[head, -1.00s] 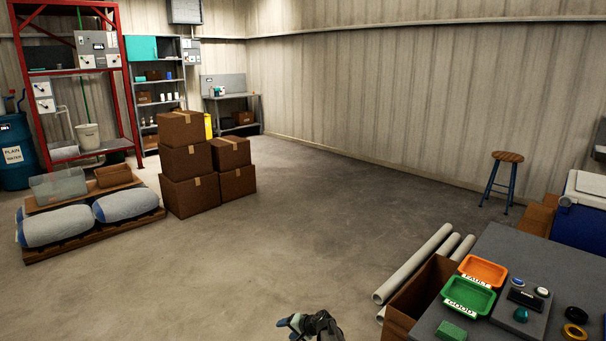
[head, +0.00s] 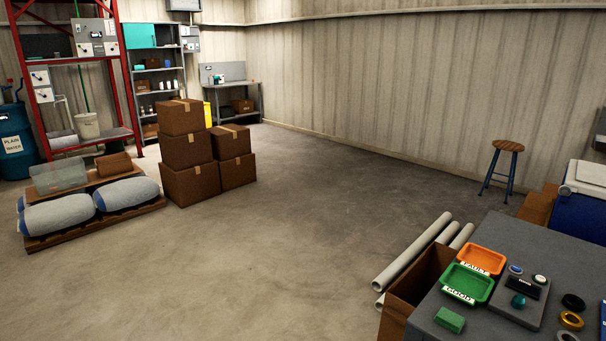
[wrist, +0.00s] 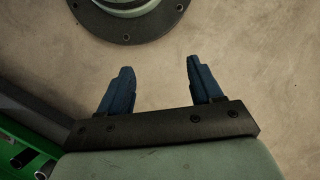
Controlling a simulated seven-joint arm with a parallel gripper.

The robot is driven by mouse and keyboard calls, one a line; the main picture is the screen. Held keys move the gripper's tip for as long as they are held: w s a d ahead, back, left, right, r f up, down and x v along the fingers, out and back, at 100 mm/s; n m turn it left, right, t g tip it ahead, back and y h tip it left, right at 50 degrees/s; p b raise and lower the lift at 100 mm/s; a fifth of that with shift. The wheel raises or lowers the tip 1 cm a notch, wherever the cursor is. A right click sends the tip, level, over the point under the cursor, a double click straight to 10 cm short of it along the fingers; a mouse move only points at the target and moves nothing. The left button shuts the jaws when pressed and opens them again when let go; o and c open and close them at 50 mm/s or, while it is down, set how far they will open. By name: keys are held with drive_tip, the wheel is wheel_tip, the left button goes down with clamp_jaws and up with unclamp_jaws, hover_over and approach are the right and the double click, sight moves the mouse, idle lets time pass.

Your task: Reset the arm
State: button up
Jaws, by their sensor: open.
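My gripper (wrist: 158,82) shows in the wrist view with its two blue fingers spread apart. It is open, and nothing is between the fingers. Beyond the fingertips is bare floor and a round, bolted, dark-rimmed base (wrist: 125,22) with a green top, which looks like my own base. The head view does not show my gripper or arm.
A grey table (head: 545,250) at the right holds a green GOOD tray (head: 467,284), an orange FAULT tray (head: 482,260), a green block (head: 449,320) and rings. The middle floor is clear.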

drive_tip(key=s+d+r+g+h, duration=0.1)
drive_tip(key=s+d+r, duration=0.1)
drive_tip(key=s, duration=0.6)
drive_tip(key=shift+s+d+n+g, duration=0.15)
drive_tip(key=shift+d+n+g, duration=0.2)
drive_tip(key=shift+d, duration=0.2)
